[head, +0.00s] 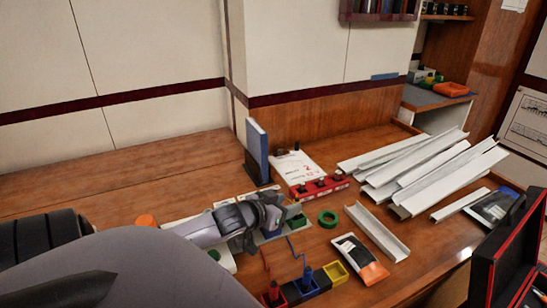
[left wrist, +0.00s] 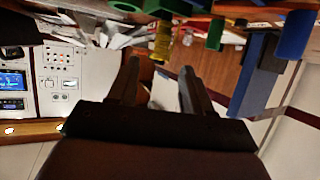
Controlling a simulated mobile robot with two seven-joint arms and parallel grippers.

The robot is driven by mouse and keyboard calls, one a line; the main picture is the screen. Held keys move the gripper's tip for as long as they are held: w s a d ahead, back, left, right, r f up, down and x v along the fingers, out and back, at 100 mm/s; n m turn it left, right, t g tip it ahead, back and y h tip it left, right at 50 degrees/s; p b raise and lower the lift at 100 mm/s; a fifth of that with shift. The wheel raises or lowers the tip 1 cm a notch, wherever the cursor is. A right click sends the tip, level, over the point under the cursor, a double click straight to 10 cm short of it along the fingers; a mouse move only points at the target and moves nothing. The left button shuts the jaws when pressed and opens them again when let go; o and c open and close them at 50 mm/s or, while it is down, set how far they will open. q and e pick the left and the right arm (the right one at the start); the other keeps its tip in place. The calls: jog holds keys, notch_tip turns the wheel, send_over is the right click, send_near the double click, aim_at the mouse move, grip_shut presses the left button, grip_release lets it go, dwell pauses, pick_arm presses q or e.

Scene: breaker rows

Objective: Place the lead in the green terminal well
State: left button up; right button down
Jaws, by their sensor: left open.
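My left gripper (head: 274,214) reaches in from the left over a light strip with green blocks (head: 296,222) at the middle of the bench. Which of these is the green terminal well I cannot tell. In the left wrist view my left gripper (left wrist: 158,85) has its fingers apart with nothing between them. A row of red, blue and yellow wells (head: 336,271) sits at the front. A blue lead (head: 307,273) stands at the blue well and a red lead (head: 273,289) at the red one. My right gripper is not in view.
A green ring (head: 328,218) lies right of my gripper, near a red block (head: 319,187) with dark knobs. A blue upright book (head: 257,150) stands behind. White channels (head: 378,231) and a pouch (head: 360,259) lie to the right. The bench's back left is clear.

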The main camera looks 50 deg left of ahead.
pick_arm(q)
jog(key=shift+v, duration=2.4)
